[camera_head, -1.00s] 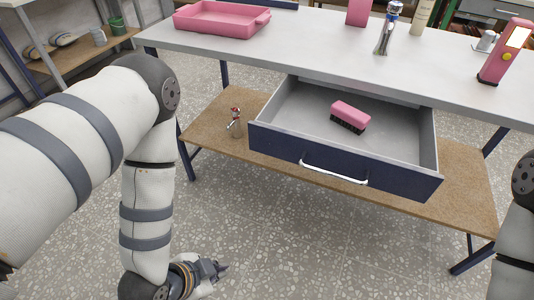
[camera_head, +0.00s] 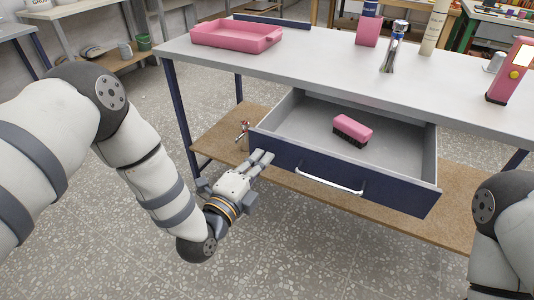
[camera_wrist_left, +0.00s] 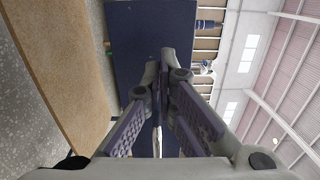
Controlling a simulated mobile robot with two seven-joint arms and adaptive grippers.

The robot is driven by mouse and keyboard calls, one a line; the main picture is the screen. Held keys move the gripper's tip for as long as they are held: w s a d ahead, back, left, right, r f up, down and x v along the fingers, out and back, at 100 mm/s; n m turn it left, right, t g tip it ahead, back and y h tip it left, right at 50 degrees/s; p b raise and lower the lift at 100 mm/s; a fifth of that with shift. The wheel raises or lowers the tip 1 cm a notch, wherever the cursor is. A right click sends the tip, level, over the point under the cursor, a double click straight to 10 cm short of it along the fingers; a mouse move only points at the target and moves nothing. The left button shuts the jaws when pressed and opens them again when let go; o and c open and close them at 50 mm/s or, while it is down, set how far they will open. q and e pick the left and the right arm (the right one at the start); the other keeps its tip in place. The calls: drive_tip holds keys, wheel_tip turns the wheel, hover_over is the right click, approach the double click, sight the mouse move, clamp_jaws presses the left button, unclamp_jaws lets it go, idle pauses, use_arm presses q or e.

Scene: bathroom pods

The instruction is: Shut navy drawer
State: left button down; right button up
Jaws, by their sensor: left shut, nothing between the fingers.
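The navy drawer (camera_head: 400,193) hangs open under the white worktable, with a white bar handle (camera_head: 328,181) on its front. A pink brush with dark bristles (camera_head: 352,130) lies inside it. My left gripper (camera_head: 262,158) is shut and empty, its fingertips close to the left end of the drawer front; I cannot tell whether they touch. In the left wrist view the shut fingers (camera_wrist_left: 160,75) point at the navy front (camera_wrist_left: 140,35). My right arm shows at the right edge of the head view, but its gripper is out of view.
The worktable (camera_head: 330,60) carries a pink tray (camera_head: 236,36), a chrome and blue bottle (camera_head: 392,48) and a pink device (camera_head: 510,72). A brown lower shelf (camera_head: 222,140) runs beneath the drawer. The speckled floor in front is clear.

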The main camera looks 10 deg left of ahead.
sight(273, 146)
use_arm(q)
drive_tip(key=shift+x, duration=1.55)
use_arm(e)
drive_tip(key=shift+s+f, duration=0.25)
